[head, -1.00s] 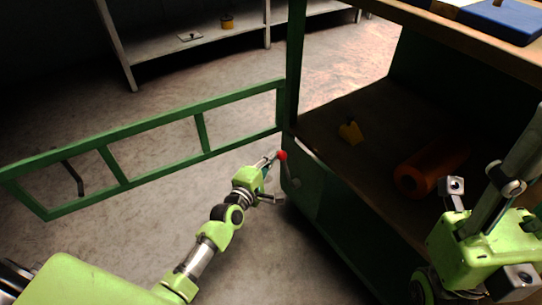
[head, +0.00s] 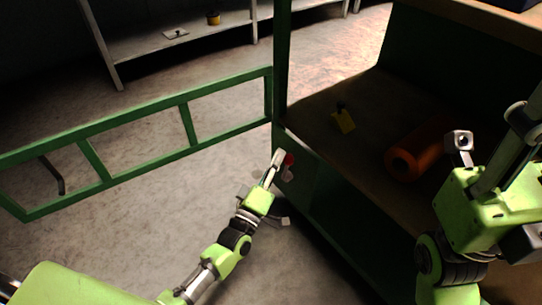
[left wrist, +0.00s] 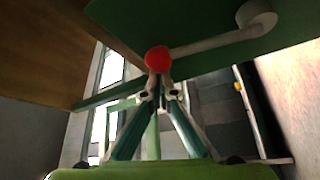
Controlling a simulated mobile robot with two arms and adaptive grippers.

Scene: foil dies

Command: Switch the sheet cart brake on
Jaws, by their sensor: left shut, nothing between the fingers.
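The sheet cart is green with a wooden deck (head: 318,107). Its brake lever shows best in the left wrist view, a pale grey bar (left wrist: 215,42) running from a round pivot (left wrist: 257,15) to a red knob (left wrist: 157,59). In the head view the red knob (head: 290,159) is at the cart's near left corner, partly hidden by my finger. My left gripper (head: 279,156) is shut and empty, its tips (left wrist: 158,84) right at the knob, seemingly touching it. My right gripper (head: 462,165) is over the deck's right side; its finger opening is unclear.
An orange roll (head: 410,155) and a yellow item (head: 343,121) lie on the deck. A green rail frame (head: 140,120) extends left from the cart corner. A grey shelf (head: 140,45) stands behind. The floor left of the cart is open.

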